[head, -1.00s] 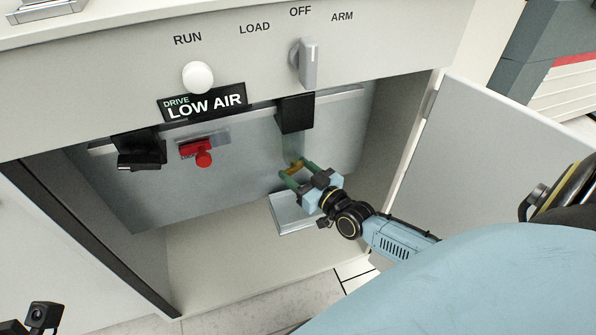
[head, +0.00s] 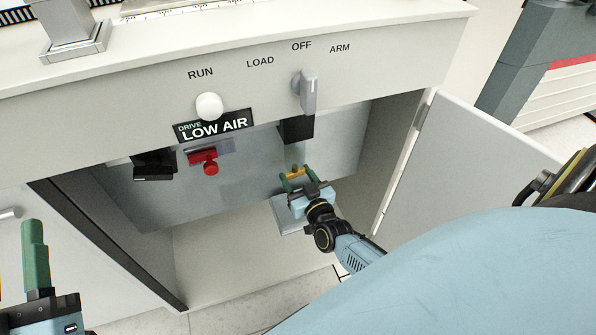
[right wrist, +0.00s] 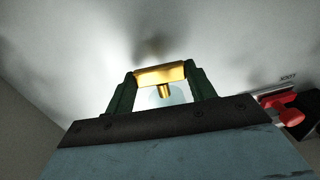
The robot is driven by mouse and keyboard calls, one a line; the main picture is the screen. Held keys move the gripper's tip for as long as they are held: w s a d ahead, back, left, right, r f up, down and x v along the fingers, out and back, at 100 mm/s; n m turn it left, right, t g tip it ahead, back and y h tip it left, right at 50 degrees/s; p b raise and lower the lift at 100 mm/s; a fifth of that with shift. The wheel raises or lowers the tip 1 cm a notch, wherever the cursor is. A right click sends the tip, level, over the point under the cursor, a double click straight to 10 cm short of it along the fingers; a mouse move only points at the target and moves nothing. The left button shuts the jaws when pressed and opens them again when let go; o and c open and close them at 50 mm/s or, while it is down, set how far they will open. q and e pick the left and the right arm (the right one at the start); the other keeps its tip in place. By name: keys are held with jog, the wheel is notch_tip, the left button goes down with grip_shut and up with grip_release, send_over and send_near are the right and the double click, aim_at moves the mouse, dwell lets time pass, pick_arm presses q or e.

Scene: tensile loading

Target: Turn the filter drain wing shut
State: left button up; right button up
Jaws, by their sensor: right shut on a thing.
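The filter drain wing is a small brass bar (right wrist: 160,74) on a short brass stem, under the black filter head (head: 296,129) inside the open cabinet. In the right wrist view the bar lies crosswise between the two green fingers. My right gripper (head: 298,177) is shut on the wing, one finger at each end of it. The wing also shows as a yellow spot in the head view (head: 296,171). The filter bowl is pale and mostly hidden behind the fingers. My left gripper (head: 36,256) is at the lower left, away from the cabinet; only one green finger shows clearly.
A red valve handle (head: 210,167) and a black unit (head: 154,164) are mounted left of the filter. A shallow tray (head: 284,216) lies below my right gripper. The open door (head: 465,170) stands to the right. A selector knob (head: 308,92) and LOW AIR sign (head: 213,125) are above.

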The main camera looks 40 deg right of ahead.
pick_arm(q)
jog(key=shift+w+a+f+g+y+p, duration=0.1)
jog(key=shift+w+f+g+y+p, duration=0.15)
jog(key=shift+f+g, duration=0.65)
jog(key=shift+w+a+f+g+y+p, duration=0.15)
jog(key=shift+w+f+g, duration=0.15)
jog(key=shift+f+g, duration=0.55)
pick_arm(e)
jog(key=shift+w+r+m+h, duration=0.1)
jog(key=shift+m+h, duration=0.5)
jog(key=shift+h, duration=0.3)
pick_arm(q)
jog(key=shift+d+f+t, duration=0.1)
jog(key=shift+f+t, duration=0.1)
jog(key=shift+t, duration=0.05)
pick_arm(e)
jog(key=o, duration=1)
